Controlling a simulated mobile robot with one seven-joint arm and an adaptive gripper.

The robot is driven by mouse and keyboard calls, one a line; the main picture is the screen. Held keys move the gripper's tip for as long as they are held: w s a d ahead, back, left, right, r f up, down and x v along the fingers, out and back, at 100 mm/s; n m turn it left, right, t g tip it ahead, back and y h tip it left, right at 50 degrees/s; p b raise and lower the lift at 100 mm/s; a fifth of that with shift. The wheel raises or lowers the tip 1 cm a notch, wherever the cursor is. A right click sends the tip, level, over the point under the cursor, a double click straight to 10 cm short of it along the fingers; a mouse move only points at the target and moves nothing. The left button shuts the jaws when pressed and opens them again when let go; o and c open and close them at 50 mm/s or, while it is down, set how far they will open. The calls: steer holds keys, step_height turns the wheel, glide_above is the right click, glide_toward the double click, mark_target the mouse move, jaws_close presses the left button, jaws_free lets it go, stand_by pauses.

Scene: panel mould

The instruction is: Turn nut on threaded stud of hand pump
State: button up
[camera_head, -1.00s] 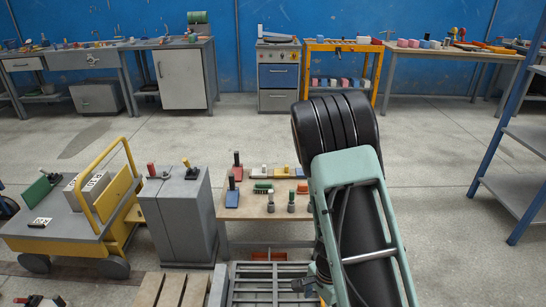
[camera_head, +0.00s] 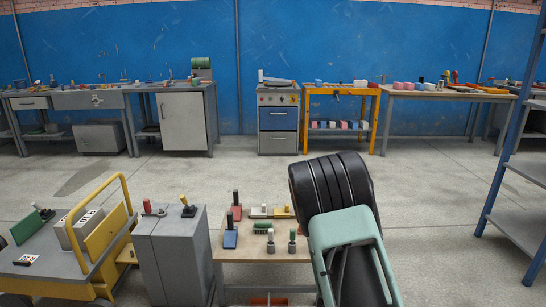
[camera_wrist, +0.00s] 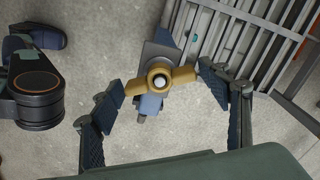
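In the wrist view, a brass two-winged nut (camera_wrist: 181,75) sits around a pale round stud end (camera_wrist: 160,81), seen nearly end-on. Below it is the hand pump, with a grey plate (camera_wrist: 157,53) and a blue-grey body (camera_wrist: 151,103); the rest is hidden by the nut. My gripper (camera_wrist: 163,83) is open, one finger on each side of the nut. The nut, pump and gripper do not show in the head view.
A grey slatted rack (camera_wrist: 236,40) lies beside the pump in the wrist view. In the head view, a low table (camera_head: 280,245) with small tools, a grey cabinet (camera_head: 172,260) and a yellow-grey trolley (camera_head: 50,268) stand nearby. A blue-posted shelf (camera_head: 512,150) stands right.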

steer(key=c, duration=0.9)
steer(key=shift+r+m+p, duration=0.15)
steer(key=shift+m+p, duration=0.5)
steer(key=shift+m, duration=1.05)
steer(key=shift+m+p, duration=0.75)
steer(key=shift+m, duration=1.05)
steer(key=shift+p, duration=0.4)
steer(key=shift+m+p, duration=0.35)
steer(key=shift+m, duration=0.25)
steer(key=shift+m+p, duration=0.35)
steer(key=shift+m, duration=0.75)
